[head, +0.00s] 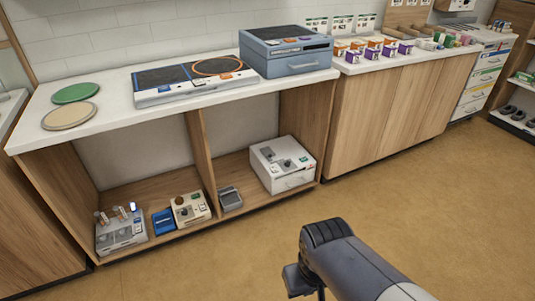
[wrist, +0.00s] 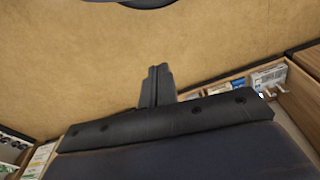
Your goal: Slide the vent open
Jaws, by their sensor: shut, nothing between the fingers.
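I cannot make out for sure which part is the vent. A blue-grey box (head: 288,66) with a dark top, a dark strip and a handle on its front stands on the white counter (head: 108,112). A white box (head: 282,166) with dark knobs on top and a front handle sits in the open lower shelf. My gripper (wrist: 157,72) shows in the wrist view with its two dark fingers together, empty, above bare floor. In the head view my arm is at the bottom right, over the floor, well apart from both boxes; its fingertips are hardly visible there.
A flat two-panel unit (head: 190,80) and two round discs, green (head: 75,93) and beige (head: 69,116), lie on the counter. Small devices (head: 121,230) fill the lower left shelf. Cartons (head: 372,47) stand on the right-hand counter. The tan floor (head: 240,265) in front is clear.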

